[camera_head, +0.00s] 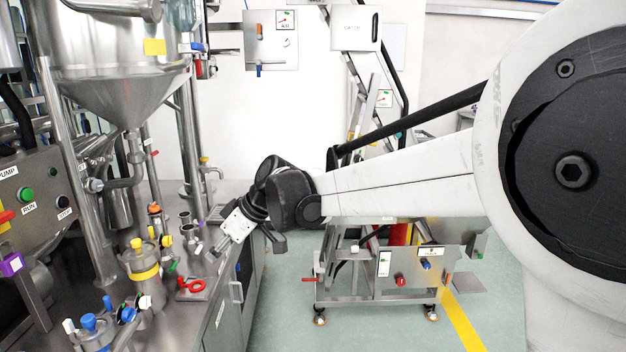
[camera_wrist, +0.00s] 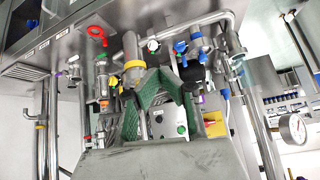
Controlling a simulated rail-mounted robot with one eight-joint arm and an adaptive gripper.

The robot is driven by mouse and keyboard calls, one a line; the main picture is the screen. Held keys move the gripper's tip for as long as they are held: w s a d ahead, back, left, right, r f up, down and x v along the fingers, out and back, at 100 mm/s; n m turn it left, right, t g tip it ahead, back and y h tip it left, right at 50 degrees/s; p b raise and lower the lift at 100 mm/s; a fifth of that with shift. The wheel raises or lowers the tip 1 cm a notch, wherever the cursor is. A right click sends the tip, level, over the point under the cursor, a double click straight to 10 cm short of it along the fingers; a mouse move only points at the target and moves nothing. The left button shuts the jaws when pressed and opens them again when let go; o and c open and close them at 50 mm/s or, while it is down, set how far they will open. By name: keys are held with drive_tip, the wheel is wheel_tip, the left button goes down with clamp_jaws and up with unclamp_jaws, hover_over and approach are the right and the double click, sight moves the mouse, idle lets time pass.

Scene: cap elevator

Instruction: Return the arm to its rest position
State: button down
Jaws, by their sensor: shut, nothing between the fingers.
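My arm reaches from the right side of the head view down to the left, over the edge of the steel bench. My gripper (camera_head: 213,252) is at its end, beside the bench's right edge and pointing down-left. In the wrist view my gripper (camera_wrist: 158,78) shows its green-padded fingers close together, shut and empty. Behind the fingers a fitting with a yellow band (camera_wrist: 134,65) appears near them; I cannot tell the gap between them.
The steel bench (camera_head: 205,290) carries valves, a red handle (camera_head: 192,286) and a yellow-banded vessel (camera_head: 139,262). A large hopper (camera_head: 115,80) stands above it. A wheeled cart (camera_head: 375,285) stands below my arm. Green floor (camera_head: 280,325) between bench and cart is clear.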

drive_tip(key=s+d+r+m+t+h, duration=0.2)
drive_tip(key=s+d+m, duration=0.25)
drive_tip(key=d, duration=0.75)
drive_tip(key=s+d+r+m+t+h, duration=0.15)
drive_tip(key=s+d+m, duration=0.3)
drive_tip(key=d, duration=0.75)
drive_tip(key=s+d+f+m+t+h, duration=0.1)
drive_tip(key=s+d+f+m+h, duration=0.1)
drive_tip(key=s+d, duration=0.6)
drive_tip(key=s+d+f+m+t+h, duration=0.2)
drive_tip(key=s+d+f+m, duration=0.2)
drive_tip(key=s+d, duration=0.3)
drive_tip(key=d, duration=0.2)
drive_tip(key=shift+s+d+f+m, duration=0.3)
drive_tip(key=shift+s+d, duration=0.1)
